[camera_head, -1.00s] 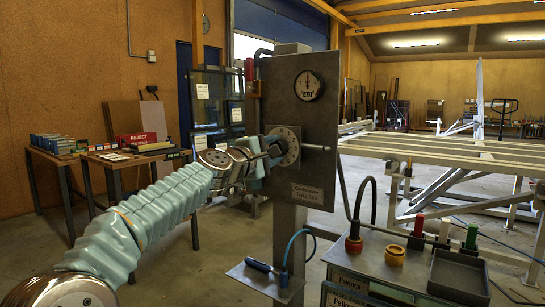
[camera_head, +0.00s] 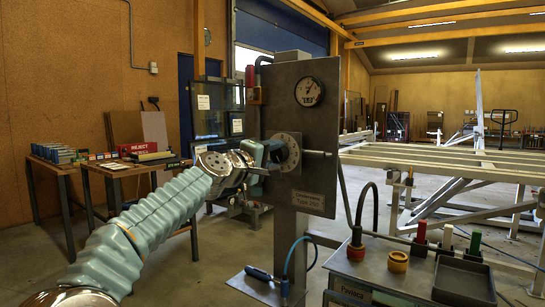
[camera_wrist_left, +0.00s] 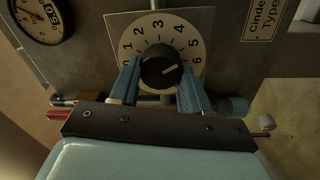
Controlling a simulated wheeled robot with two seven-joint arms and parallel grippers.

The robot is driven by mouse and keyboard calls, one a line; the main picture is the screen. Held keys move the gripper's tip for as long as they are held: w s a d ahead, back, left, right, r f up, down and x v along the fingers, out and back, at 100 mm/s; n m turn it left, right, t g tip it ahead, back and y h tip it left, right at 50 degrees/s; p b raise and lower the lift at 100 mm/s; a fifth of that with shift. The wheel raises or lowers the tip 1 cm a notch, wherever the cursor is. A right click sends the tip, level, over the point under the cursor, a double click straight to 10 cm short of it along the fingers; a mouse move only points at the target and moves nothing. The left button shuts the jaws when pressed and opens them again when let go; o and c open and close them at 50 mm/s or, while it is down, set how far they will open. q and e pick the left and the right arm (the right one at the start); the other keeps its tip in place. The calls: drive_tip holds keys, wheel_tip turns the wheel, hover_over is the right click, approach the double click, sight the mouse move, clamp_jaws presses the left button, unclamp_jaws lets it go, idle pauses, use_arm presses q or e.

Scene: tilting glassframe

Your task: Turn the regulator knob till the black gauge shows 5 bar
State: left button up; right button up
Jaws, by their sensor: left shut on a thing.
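The black-rimmed gauge (camera_head: 309,91) is at the top of the grey panel (camera_head: 310,175), its needle too small to read surely in the head view. In the left wrist view the gauge (camera_wrist_left: 40,16) is cut off at the top left. My left gripper (camera_wrist_left: 160,84) is shut on the knob, a blue finger on each side. In the head view my left gripper (camera_head: 266,157) hides the knob. My right gripper is out of view.
At the right front, a bench (camera_head: 370,268) carries a yellow ring (camera_head: 398,262), a black tray (camera_head: 463,281) and red and green handles.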

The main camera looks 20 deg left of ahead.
use_arm(q)
drive_tip(key=shift+f, duration=0.1)
drive_tip(key=o, duration=1.1)
drive_tip(key=shift+c, duration=0.2)
drive_tip(key=r+b+v, duration=0.1)
drive_tip(key=b+v, duration=0.4)
drive_tip(key=v, duration=0.8)
drive_tip(key=shift+s+f, duration=0.4)
drive_tip(key=shift+f, duration=0.15)
drive_tip(key=shift+a, duration=0.1)
